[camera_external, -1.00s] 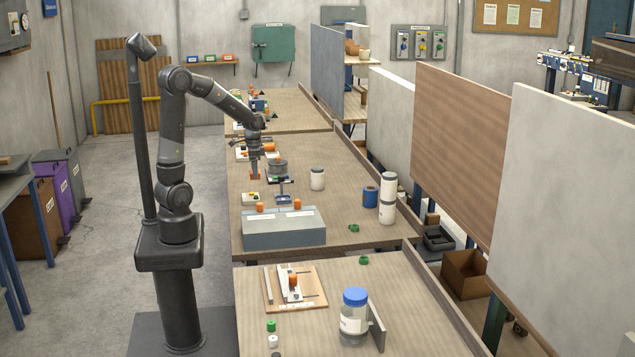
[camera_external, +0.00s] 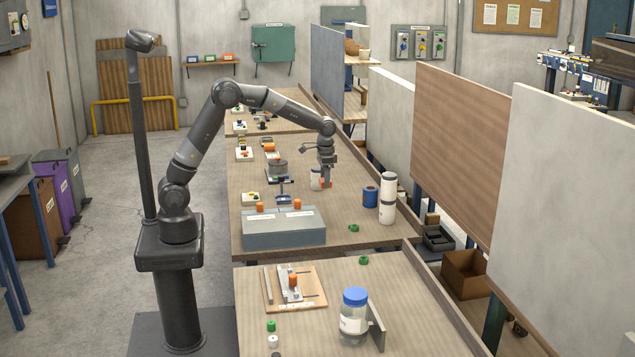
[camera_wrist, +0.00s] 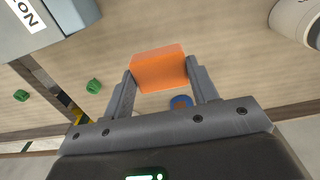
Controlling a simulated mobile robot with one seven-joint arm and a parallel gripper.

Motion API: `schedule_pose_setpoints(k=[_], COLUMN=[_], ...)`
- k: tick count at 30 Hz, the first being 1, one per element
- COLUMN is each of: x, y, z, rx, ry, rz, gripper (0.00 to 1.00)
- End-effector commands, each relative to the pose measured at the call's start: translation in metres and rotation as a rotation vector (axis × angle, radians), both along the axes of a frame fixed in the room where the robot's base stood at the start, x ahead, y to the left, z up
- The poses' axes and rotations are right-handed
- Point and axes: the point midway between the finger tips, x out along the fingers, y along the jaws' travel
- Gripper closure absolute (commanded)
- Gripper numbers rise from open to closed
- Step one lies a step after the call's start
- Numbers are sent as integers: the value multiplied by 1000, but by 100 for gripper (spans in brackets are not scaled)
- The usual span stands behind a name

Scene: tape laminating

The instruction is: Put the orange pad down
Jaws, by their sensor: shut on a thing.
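The orange pad (camera_wrist: 158,68) is a small orange block between my gripper's two fingers (camera_wrist: 162,82) in the wrist view. My gripper is shut on it. In the outside view my gripper (camera_external: 325,178) points down over the right half of the middle table (camera_external: 345,215), with the orange pad (camera_external: 325,183) at its tips. The pad is close above the table top; I cannot tell whether it touches.
A grey box (camera_external: 284,230) stands at the front left. A green piece (camera_external: 353,228) lies near the table's front. Bare table lies between them.

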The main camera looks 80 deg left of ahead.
Motion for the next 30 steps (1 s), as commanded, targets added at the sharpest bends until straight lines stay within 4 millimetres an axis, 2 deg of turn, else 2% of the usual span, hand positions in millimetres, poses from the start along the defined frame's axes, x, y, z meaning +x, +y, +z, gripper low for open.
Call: schedule_pose_setpoints(k=[1, 6, 9, 13, 17, 22, 30], x=[17, 55, 67, 75, 78, 93, 145], y=[-23, -83, -107, -126, -130, -118, -64], z=[-5, -15, -20, -23, -24, -23, -19], rx=[0, 0, 1, 1, 1, 1, 0], ry=[2, 0, 0, 1, 0, 0, -1], rz=[-9, -6, -2, 1, 3, 6, 6], gripper=[68, 68, 68, 68, 68, 68, 68])
